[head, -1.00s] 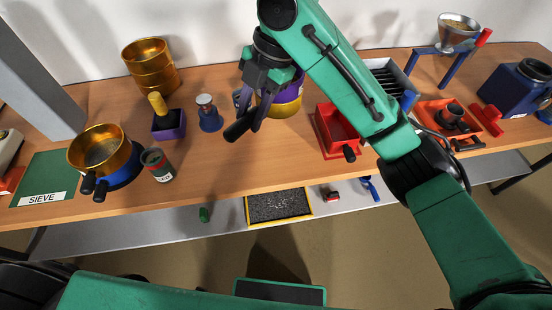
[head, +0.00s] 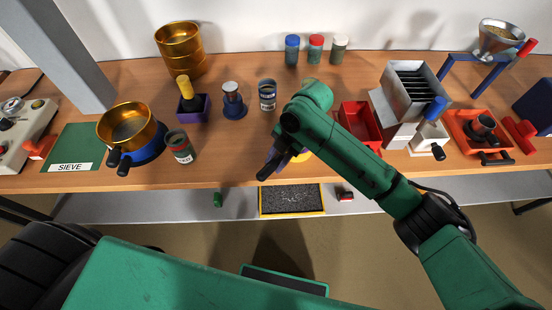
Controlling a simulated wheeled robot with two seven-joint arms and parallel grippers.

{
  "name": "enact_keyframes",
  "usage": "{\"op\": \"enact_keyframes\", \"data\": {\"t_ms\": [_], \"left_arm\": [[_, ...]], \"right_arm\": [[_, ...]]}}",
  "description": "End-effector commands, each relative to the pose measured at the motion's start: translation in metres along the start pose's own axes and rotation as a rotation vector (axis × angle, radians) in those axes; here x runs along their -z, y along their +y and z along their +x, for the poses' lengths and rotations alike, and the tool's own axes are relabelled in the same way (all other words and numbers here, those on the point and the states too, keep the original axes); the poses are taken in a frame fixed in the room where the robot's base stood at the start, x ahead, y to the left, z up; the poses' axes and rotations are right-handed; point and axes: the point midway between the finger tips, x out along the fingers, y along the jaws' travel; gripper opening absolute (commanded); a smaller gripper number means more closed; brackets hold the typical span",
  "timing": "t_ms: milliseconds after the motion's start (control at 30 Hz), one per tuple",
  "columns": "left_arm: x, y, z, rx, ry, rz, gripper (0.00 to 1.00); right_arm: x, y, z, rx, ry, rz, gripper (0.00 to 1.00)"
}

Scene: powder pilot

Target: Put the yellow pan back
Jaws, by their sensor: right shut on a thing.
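The yellow pan (head: 303,157) is mostly hidden behind my right arm. Only a bit of its yellow side shows, and a black handle sticks out toward the front left. My right gripper (head: 284,157) is shut on the pan near the table's front edge; its purple fingers show partly. I cannot tell whether the pan touches the table. My left gripper is out of view.
A red pan (head: 357,119) stands just right of my right gripper. A jar (head: 267,95), a can (head: 181,147) and a gold sieve (head: 131,126) stand to the left.

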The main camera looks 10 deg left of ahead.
Motion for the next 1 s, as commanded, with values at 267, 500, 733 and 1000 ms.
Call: {"op": "enact_keyframes", "data": {"t_ms": [267,500,733,1000], "left_arm": [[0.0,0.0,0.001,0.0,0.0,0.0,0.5],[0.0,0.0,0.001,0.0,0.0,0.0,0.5],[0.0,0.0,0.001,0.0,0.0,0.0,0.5],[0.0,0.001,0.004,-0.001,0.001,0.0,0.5]], "right_arm": [[0.0,0.0,0.001,-0.001,0.0,0.0,0.49],[0.0,0.0,0.001,-0.001,0.0,0.0,0.64],[0.0,0.002,-0.013,-0.005,-0.001,0.0,0.64],[-0.001,0.002,-0.083,-0.005,-0.003,-0.001,0.64]]}}
